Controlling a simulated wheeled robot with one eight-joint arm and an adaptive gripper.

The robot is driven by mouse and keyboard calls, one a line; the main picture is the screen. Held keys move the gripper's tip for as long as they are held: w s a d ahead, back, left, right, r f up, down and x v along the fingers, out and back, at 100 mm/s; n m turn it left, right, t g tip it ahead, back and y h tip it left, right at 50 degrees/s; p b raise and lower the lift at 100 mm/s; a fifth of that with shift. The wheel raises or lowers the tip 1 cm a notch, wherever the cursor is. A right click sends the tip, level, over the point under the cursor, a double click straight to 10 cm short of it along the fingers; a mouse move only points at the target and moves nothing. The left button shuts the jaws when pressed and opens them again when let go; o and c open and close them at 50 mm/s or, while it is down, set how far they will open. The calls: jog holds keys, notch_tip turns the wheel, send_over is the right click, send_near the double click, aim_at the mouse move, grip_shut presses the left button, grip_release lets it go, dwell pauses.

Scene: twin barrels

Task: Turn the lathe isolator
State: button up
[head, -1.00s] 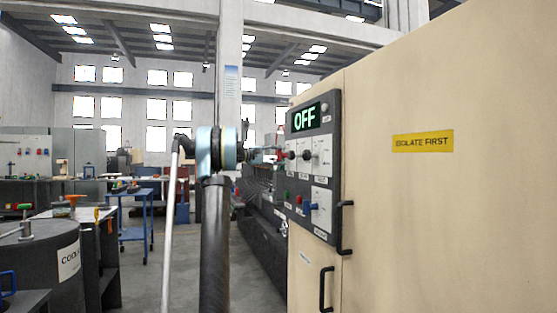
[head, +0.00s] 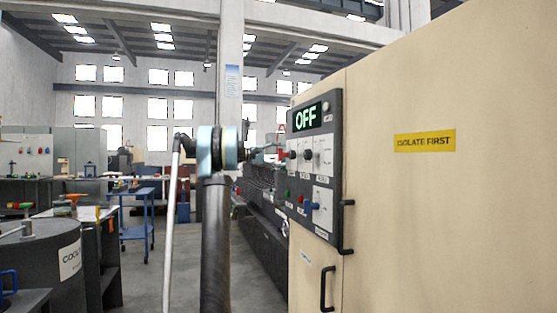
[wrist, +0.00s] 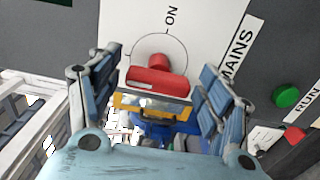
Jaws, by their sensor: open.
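The lathe isolator appears to be the red rotary handle (wrist: 157,80) on a white plate marked ON, beside a MAINS label. In the wrist view its bar lies nearly crosswise, with the ON mark above and to the right. My gripper (wrist: 160,92) is open, with one blue-grey finger on each side of the handle. I cannot tell whether either finger touches it. In the head view my gripper (head: 270,152) is at the left edge of the dark control panel (head: 331,165). The panel's display (head: 307,117) reads OFF.
A green button (wrist: 286,96) is right of the MAINS label in the wrist view. The beige cabinet (head: 440,220) fills the right side, with black handles (head: 327,289). A dark drum (head: 45,265) stands at left.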

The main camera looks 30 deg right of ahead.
jog(key=v, duration=1.2)
jog(key=shift+w, duration=0.15)
jog(key=shift+a, duration=0.1)
